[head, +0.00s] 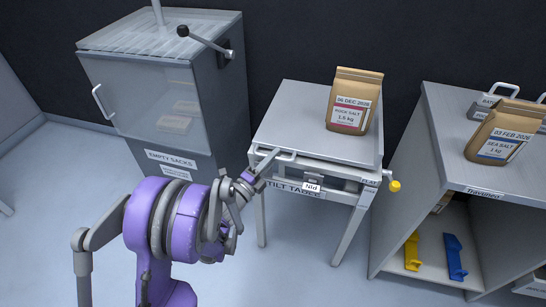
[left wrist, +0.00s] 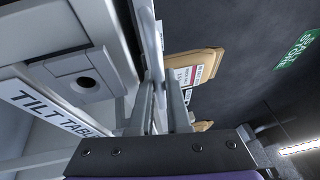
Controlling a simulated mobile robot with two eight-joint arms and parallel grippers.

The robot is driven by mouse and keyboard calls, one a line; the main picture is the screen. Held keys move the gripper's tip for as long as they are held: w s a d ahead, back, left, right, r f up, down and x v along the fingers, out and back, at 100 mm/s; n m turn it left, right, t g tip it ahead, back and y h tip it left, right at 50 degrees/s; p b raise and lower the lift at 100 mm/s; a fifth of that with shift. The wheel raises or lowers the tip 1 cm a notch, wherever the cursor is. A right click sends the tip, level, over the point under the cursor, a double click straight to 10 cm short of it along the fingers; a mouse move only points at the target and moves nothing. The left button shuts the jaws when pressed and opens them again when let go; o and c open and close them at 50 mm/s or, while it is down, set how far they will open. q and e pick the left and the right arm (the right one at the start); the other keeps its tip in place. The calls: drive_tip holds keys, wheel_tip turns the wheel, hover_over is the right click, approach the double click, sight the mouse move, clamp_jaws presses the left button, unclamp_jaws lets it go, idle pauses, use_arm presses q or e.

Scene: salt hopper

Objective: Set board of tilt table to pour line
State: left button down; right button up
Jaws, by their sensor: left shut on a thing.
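The tilt table (head: 350,222) stands in the middle of the head view, with its grey board (head: 290,118) on top. The board looks about level. A brown rock salt bag (head: 355,101) stands upright near its back right; it also shows in the left wrist view (left wrist: 190,72). My left gripper (head: 268,162) is at the board's front left edge, shut on the bar along that edge. In the left wrist view my fingers (left wrist: 160,112) close around this pale edge bar (left wrist: 148,35). A FLAT label (head: 370,182) and a yellow knob (head: 394,186) sit at the front right. I cannot make out a pour line.
A grey cabinet (head: 150,95) with a clear door and a lever (head: 205,42) stands at the left. A shelf unit (head: 440,125) at the right holds a sea salt bag (head: 507,130) on top and yellow and blue items inside. Floor shows between them.

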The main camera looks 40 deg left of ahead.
idle(0.7)
use_arm(q)
drive_tip(key=r+m+p, duration=0.1)
drive_tip(key=r+p, duration=0.1)
drive_tip(key=r, duration=0.1)
drive_tip(key=d+r+m+g+p, duration=0.1)
drive_tip(key=r+p, duration=0.2)
drive_tip(key=r+m+p, duration=0.1)
drive_tip(key=r+p, duration=0.2)
drive_tip(key=shift+w+d+r+g+h, duration=0.25)
drive_tip(key=shift+d+r+g+h, duration=0.05)
drive_tip(key=shift+d+r, duration=0.1)
drive_tip(key=shift+w+d+r+m+p, duration=0.15)
drive_tip(key=shift+r+m+p, duration=0.25)
drive_tip(key=shift+m, duration=0.1)
drive_tip(key=c, duration=1.2)
unclamp_jaws()
drive_tip(key=shift+o, duration=0.2)
drive_tip(key=s+a, duration=0.1)
drive_tip(key=s, duration=1)
drive_tip(key=shift+f, duration=0.2)
